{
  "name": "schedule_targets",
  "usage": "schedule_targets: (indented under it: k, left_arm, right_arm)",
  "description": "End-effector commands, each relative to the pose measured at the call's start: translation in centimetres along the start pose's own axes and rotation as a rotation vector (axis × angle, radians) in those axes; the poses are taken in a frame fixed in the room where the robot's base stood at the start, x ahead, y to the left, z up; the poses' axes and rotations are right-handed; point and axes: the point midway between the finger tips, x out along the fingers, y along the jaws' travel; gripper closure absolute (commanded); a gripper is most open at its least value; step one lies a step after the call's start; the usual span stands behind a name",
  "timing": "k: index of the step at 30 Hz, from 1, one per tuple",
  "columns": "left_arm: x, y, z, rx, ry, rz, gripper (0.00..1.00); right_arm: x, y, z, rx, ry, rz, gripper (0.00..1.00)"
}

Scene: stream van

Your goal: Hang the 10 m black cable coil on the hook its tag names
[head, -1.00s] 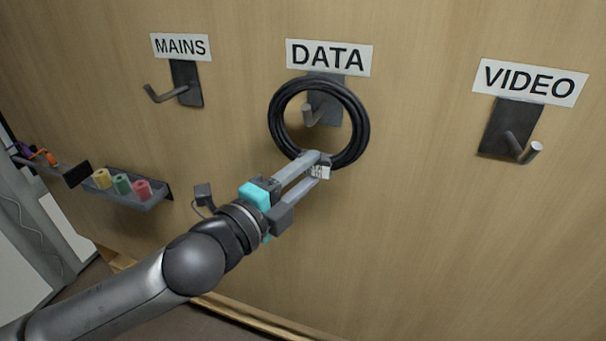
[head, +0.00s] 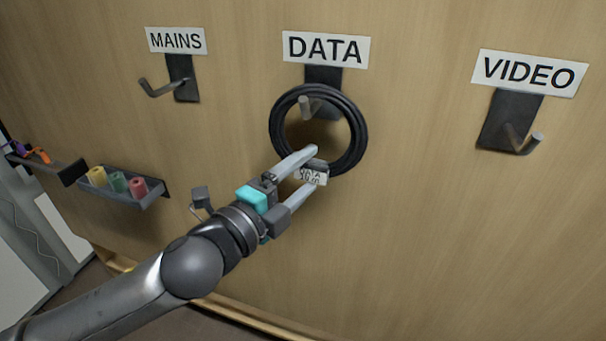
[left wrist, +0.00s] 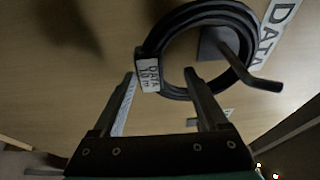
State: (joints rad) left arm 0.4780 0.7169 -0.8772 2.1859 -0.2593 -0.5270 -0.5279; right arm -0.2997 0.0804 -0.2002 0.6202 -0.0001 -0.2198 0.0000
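The black cable coil (head: 360,135) hangs against the wall at the hook under the DATA sign. The DATA hook (head: 306,104) passes through the coil's opening, and its peg crosses in front of the coil's upper part, as the left wrist view shows (left wrist: 262,83). A white tag (head: 311,177) at the coil's bottom reads DATA with a second line, which looks like 10 m in the left wrist view (left wrist: 149,76). My left gripper (head: 309,168) is open, with its fingers apart on either side of the tag. My right gripper is not in view.
The MAINS hook (head: 163,87) is at the left and the VIDEO hook (head: 522,141) at the right, both empty. A small wall tray (head: 147,198) with coloured rolls sits low at the left.

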Motion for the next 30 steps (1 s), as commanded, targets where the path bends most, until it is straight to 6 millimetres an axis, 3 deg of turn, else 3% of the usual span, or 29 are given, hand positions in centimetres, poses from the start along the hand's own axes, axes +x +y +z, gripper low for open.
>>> schedule_targets:
  k: [11, 30]
  left_arm:
    - [-0.8, 0.3, 0.1, -0.002, -0.002, 0.007, 0.23]
    - [-9.8, 0.3, 0.0, 0.0, -0.002, 0.006, 0.23]
  right_arm:
    - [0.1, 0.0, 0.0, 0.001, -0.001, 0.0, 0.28]
    - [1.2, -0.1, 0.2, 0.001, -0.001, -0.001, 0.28]
